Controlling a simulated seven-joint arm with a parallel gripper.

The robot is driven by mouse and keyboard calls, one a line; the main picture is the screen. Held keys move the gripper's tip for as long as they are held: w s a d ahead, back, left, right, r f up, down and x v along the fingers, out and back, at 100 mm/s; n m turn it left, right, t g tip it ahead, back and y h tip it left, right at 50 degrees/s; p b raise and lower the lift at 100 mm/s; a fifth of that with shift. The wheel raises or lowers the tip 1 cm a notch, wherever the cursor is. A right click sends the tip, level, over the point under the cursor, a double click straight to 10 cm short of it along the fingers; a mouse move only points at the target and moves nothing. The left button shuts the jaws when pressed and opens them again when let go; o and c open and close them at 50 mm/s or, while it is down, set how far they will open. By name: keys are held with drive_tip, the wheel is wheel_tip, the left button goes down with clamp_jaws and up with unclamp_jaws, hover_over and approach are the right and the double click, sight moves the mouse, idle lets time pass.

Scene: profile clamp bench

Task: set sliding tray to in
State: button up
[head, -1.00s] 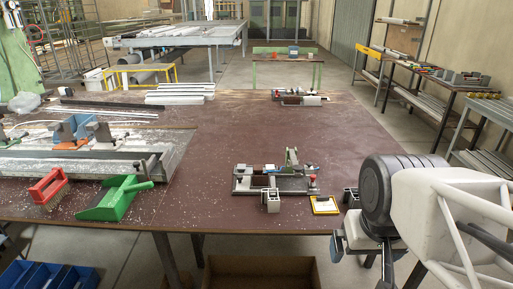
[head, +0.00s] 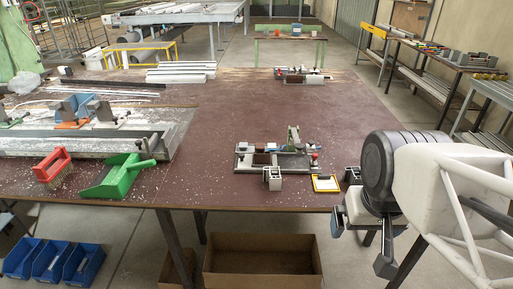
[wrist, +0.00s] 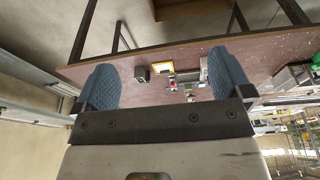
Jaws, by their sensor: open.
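A small clamp fixture (head: 270,157) with a grey base, a dark block, an upright green lever and red knobs stands near the front right of the brown table. Which of its parts is the sliding tray I cannot tell for sure. A grey slotted profile piece (head: 272,178) stands at its front edge. The fixture also shows small in the wrist view (wrist: 190,76), beyond the fingers. My gripper (wrist: 156,88) is open and empty, with its two blue ribbed pads wide apart. In the head view my gripper (head: 362,245) hangs off the table's right front corner, apart from the fixture.
Another fixture (head: 300,75) stands at the back. The table's middle is clear.

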drive_tip(key=shift+c, duration=0.3)
